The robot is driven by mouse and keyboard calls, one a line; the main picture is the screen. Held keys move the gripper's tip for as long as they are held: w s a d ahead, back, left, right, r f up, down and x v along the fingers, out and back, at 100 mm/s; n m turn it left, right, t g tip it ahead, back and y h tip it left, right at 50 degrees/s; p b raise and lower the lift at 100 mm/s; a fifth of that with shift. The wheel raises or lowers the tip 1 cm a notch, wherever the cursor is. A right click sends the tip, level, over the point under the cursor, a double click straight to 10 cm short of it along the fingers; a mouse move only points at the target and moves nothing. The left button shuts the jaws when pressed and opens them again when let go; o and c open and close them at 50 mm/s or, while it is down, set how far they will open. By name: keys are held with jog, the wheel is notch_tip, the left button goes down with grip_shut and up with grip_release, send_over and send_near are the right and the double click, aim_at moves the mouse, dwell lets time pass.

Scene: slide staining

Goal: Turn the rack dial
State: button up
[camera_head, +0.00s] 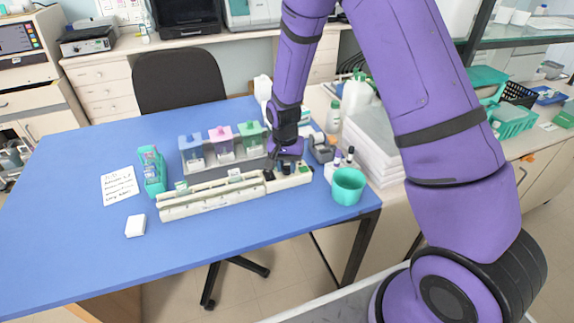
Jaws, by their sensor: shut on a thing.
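The cream-coloured rack (218,201) is a long low unit across the blue table. Its right end carries dark parts and a green spot (303,169). My gripper (284,169) points down at this right end, with its fingertips at a small dark part that I take to be the dial. The fingers are small and partly hidden by the wrist, but they look closed on that part. The dial itself is mostly covered, so its angle cannot be told.
Blue, pink and green staining jars (222,144) stand behind the rack. A teal cup (348,186) is at the right edge, with small bottles nearby. A teal slide holder (153,171), a written note (119,186) and a white block (136,225) lie left. The table's front left is clear.

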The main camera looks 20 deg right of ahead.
aim_at(285, 168)
jog(key=n, duration=1.4)
jog(key=shift+a+t, duration=0.1)
jog(key=shift+t, duration=0.3)
jog(key=o, duration=0.9)
jog(key=shift+r, duration=0.1)
jog(key=r, duration=1)
jog(key=shift+s+a+r, duration=0.2)
jog(key=shift+s+r, duration=0.05)
jog(key=shift+r, duration=0.1)
